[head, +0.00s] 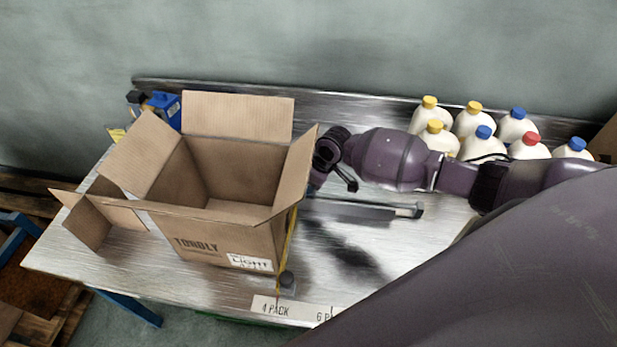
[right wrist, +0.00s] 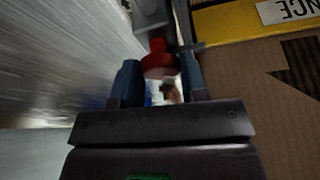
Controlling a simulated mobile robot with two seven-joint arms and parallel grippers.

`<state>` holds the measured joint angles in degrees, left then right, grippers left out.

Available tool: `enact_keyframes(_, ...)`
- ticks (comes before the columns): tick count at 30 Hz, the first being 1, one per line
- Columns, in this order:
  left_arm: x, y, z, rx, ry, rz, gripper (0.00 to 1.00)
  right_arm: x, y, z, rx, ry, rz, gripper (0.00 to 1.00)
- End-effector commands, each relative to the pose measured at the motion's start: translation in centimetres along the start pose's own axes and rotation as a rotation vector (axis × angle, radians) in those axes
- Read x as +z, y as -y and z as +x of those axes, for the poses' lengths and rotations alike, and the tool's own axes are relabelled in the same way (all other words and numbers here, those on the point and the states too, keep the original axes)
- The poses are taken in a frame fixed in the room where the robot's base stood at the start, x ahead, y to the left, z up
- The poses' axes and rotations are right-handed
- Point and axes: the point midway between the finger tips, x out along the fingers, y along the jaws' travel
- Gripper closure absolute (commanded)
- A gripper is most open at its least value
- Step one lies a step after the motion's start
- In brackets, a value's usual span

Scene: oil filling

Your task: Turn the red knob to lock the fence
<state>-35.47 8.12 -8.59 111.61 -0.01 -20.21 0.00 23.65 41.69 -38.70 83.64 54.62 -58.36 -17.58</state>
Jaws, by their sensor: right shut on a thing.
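The red knob (right wrist: 159,62) shows in the right wrist view, between the two fingers of my right gripper (right wrist: 160,78), which is shut on it. The knob sits by a grey metal post. A yellow fence bar (right wrist: 222,22) with a partly visible white label lies beside it, along the cardboard. In the head view my right gripper (head: 320,177) is beside the open cardboard box (head: 215,230), and the box flap partly hides it; the knob is not visible there. The yellow fence edge (head: 289,242) runs along the box's right side. My left gripper is not in view.
The box stands on a metal table (head: 75,255) with its flaps open. Several white bottles (head: 483,147) with coloured caps stand at the back right. A metal rail (head: 365,209) lies right of the box. A blue device (head: 165,108) is at the back left.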

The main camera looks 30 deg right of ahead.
Motion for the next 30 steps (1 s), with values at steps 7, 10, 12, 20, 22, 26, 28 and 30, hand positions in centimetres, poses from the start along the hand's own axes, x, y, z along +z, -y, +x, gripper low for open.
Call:
enact_keyframes(7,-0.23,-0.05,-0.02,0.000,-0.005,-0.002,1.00,-0.13,0.14,-0.01,0.058,-0.003,0.141,0.84)
enact_keyframes(10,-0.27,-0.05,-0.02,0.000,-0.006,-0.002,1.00,-0.16,0.15,-0.04,0.074,-0.003,0.179,0.84)
enact_keyframes(12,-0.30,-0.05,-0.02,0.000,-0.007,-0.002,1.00,-0.16,0.12,-0.06,0.083,-0.003,0.200,0.84)
enact_keyframes(20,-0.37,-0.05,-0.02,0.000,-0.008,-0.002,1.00,-0.13,0.09,-0.07,0.098,-0.002,0.235,0.84)
enact_keyframes(22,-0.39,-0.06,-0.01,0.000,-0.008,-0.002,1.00,-0.13,0.08,-0.07,0.099,-0.002,0.237,0.84)
enact_keyframes(26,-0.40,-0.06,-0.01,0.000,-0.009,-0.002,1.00,-0.14,0.08,-0.08,0.099,-0.002,0.237,0.84)
enact_keyframes(28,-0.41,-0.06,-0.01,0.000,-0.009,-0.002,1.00,-0.14,0.08,-0.08,0.099,-0.002,0.236,0.84)
enact_keyframes(30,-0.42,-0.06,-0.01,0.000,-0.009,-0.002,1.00,-0.15,0.08,-0.08,0.099,-0.002,0.236,0.84)
